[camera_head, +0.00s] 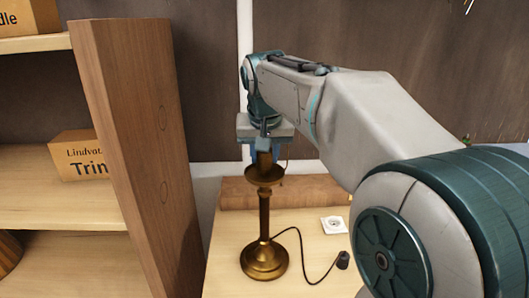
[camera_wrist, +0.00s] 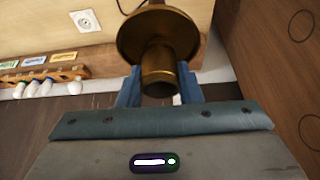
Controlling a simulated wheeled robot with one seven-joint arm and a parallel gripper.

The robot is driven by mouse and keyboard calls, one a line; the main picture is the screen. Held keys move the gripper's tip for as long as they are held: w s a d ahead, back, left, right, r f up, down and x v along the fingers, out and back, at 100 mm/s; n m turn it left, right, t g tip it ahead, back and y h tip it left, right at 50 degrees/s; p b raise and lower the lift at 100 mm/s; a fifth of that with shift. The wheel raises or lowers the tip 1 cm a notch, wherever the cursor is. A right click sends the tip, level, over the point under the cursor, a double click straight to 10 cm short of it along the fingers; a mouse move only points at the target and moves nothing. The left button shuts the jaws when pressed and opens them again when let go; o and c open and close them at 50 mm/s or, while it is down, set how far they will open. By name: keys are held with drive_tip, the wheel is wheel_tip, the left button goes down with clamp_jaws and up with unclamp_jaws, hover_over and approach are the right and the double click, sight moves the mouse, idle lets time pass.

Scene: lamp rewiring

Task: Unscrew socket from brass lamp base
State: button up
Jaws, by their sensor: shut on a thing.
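The brass lamp base (camera_head: 264,258) stands upright on the table, with a round foot, a thin stem and a wide cup near its top. My gripper (camera_head: 264,156) comes down over the top of the lamp and is shut on the socket (camera_head: 264,164). In the wrist view, the blue fingers of my gripper (camera_wrist: 160,88) lie on both sides of the brass cylindrical socket (camera_wrist: 158,80), just above the lamp's cup (camera_wrist: 130,38). The joint between socket and base is hard to make out.
A dark cord with a plug (camera_head: 343,260) runs right from the lamp's foot. A white outlet plate (camera_head: 334,225) lies on the table (camera_head: 225,270). A wooden rack (camera_wrist: 20,78) with labels and white bulbs shows in the wrist view. A tall wooden shelf side (camera_head: 140,150) stands close on the left.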

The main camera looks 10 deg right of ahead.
drive_tip(key=n+y, duration=0.2)
drive_tip(key=n, duration=0.3)
drive_tip(key=shift+p, duration=0.4)
drive_tip(key=shift+r+n, duration=0.1)
drive_tip(key=shift+n, duration=0.3)
drive_tip(key=shift+n+y, duration=0.3)
drive_tip(key=n+y, duration=0.1)
drive_tip(key=n, duration=0.2)
drive_tip(key=n+g+y+p, duration=0.1)
drive_tip(key=n, duration=0.2)
drive_tip(key=shift+g, duration=0.3)
drive_tip(key=shift+r+p, duration=1.5)
drive_tip(key=shift+r, duration=0.3)
drive_tip(key=shift+f, duration=0.1)
